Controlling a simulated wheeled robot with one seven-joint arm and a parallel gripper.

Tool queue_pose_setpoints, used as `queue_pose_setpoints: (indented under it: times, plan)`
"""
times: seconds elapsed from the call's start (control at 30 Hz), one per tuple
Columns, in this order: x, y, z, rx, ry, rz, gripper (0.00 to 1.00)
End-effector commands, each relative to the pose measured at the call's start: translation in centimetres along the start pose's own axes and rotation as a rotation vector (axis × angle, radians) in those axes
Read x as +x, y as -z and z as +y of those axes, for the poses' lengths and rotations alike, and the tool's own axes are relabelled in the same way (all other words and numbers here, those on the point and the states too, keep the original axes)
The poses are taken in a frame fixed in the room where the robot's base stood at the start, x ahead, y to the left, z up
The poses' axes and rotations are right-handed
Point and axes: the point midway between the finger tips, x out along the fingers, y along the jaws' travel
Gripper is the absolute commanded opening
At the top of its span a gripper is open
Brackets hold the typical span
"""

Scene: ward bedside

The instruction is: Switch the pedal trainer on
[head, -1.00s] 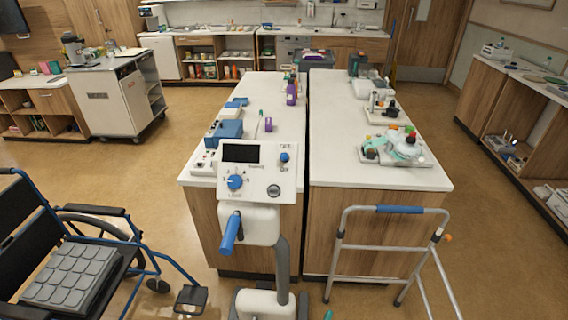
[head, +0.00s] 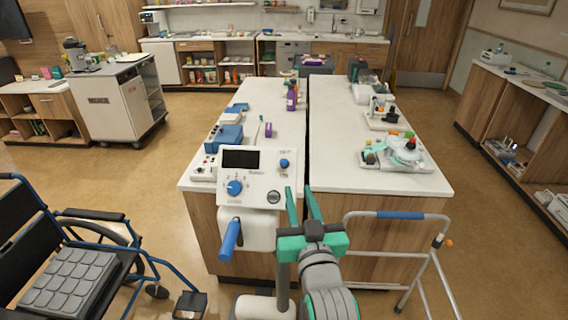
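The pedal trainer's white console (head: 255,183) faces me at the near end of the left worktop. Its screen (head: 240,159) is dark. A large blue dial (head: 234,188) sits at lower left, a small blue knob (head: 284,163) at upper right, and a dark round button (head: 273,197) at lower right. A blue pedal handle (head: 229,240) sticks out below. My gripper (head: 300,189) is open and empty, its green fingers parted and pointing away from me. It appears just right of the console's right edge. I cannot tell its distance from the console. My arm hides part of the trainer's lower body.
A walking frame (head: 398,214) stands to the right. A wheelchair (head: 105,213) stands at left. Two white worktops (head: 340,110) carry a tray of items (head: 425,160) and a blue box (head: 226,136). Open floor (head: 170,190) lies between wheelchair and worktops.

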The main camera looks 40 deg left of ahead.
Motion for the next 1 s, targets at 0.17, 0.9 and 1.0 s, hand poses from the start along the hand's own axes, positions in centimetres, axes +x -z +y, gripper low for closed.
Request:
queue_pose_setpoints:
  times: [0.17, 0.9, 1.0]
  plan:
    - [0.5, 1.3, -1.1, -0.063, 0.039, -0.027, 0.25]
    - [10.0, 1.1, -1.8, -0.075, 0.047, -0.037, 0.25]
    - [10.8, 1.1, -1.8, -0.076, 0.047, -0.036, 0.25]
